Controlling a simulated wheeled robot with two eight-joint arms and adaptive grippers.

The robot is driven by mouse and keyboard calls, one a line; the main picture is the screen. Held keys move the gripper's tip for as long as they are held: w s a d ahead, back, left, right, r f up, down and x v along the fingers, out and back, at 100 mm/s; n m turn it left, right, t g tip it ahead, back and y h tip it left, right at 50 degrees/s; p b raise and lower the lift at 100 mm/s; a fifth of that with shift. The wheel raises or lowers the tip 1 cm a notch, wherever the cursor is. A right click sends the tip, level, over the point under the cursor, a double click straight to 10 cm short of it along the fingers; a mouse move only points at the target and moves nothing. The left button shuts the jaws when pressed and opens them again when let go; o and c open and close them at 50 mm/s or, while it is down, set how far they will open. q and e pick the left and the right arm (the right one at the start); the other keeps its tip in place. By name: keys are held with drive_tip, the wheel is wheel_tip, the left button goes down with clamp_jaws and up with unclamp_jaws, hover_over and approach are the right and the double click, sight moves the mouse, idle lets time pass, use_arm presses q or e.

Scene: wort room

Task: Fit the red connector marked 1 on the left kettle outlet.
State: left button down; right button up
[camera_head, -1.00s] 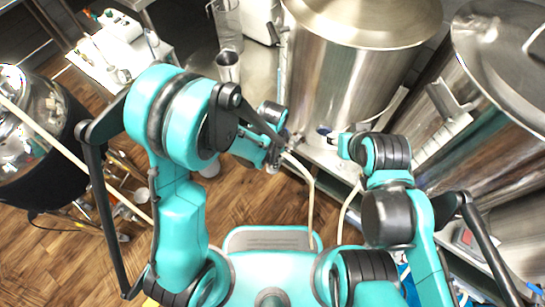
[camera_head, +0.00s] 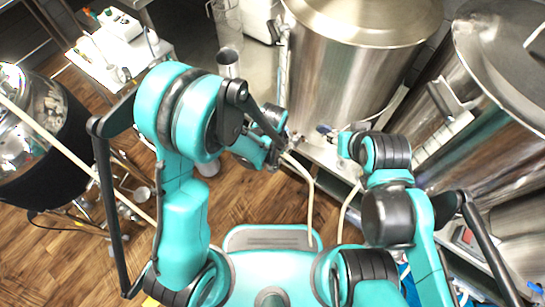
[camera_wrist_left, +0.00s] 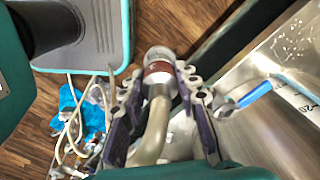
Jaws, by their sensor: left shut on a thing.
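In the left wrist view my left gripper (camera_wrist_left: 158,84) is shut on a pale hose (camera_wrist_left: 150,137) just behind its end piece. That end piece is a connector (camera_wrist_left: 159,70) with a dark red band and a light metallic rim; I cannot read a mark on it. It points away from the wrist, with nothing touching its open end. A valve with a blue handle (camera_wrist_left: 255,93) is to the right, apart from the connector. In the head view my left gripper (camera_head: 284,140) is low beside the left kettle (camera_head: 345,75). My right gripper's fingers are hidden behind its arm.
A second steel kettle (camera_head: 485,95) stands at the right. A dark round vessel (camera_head: 35,130) is at the left, and a white table (camera_head: 115,50) is at the back left. Another pale hose (camera_head: 347,205) hangs near my right arm. Wooden floor shows between.

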use_arm(q)
drive_tip(key=shift+f, duration=0.5)
drive_tip(key=c, duration=1)
unclamp_jaws()
drive_tip(key=shift+c, duration=0.2)
drive_tip(key=shift+r, duration=0.1)
